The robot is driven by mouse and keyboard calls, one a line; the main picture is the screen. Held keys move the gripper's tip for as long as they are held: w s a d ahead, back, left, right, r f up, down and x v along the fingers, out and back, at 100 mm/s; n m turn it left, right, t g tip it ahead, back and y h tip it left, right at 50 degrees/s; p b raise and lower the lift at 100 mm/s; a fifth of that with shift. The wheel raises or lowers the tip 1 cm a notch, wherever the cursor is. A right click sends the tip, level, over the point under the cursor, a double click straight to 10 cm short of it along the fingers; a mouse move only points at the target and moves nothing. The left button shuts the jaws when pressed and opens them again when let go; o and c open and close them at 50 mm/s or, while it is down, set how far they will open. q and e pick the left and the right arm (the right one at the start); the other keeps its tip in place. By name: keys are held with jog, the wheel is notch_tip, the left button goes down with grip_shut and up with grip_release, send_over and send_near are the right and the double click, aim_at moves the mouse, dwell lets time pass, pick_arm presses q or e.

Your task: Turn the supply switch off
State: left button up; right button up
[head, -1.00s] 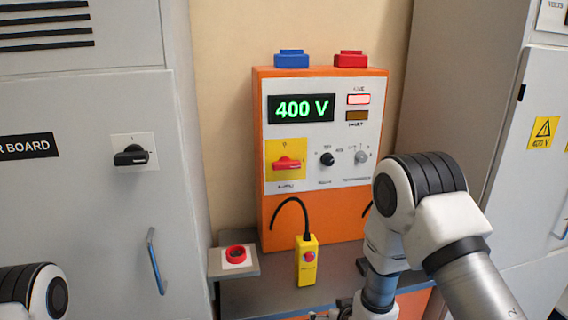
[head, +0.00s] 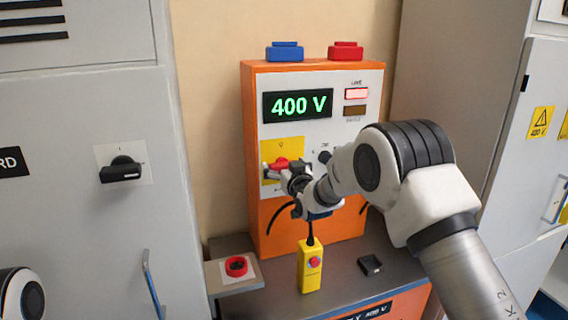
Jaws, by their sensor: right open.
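The supply switch (head: 281,162) is a red handle on a yellow plate (head: 288,147) at the lower left of the orange panel. It is partly hidden by my right gripper. My right gripper (head: 279,172) is open, with its fingers right at the red handle; I cannot tell whether they touch it. The display (head: 298,105) reads 400 V in green, and the lamp (head: 356,94) beside it is lit pinkish white. The lower right of the panel front is hidden behind my right arm. My left gripper is not in view.
A yellow pendant (head: 311,270) with a red button stands on the grey bench. A small black block (head: 370,265) lies on the bench. A cabinet with a black rotary handle (head: 121,170) stands left.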

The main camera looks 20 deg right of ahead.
jog(key=shift+d, duration=0.1)
jog(key=shift+s, duration=0.1)
jog(key=shift+c, duration=1.1)
jog(key=c, duration=0.7)
jog(key=shift+o, duration=0.2)
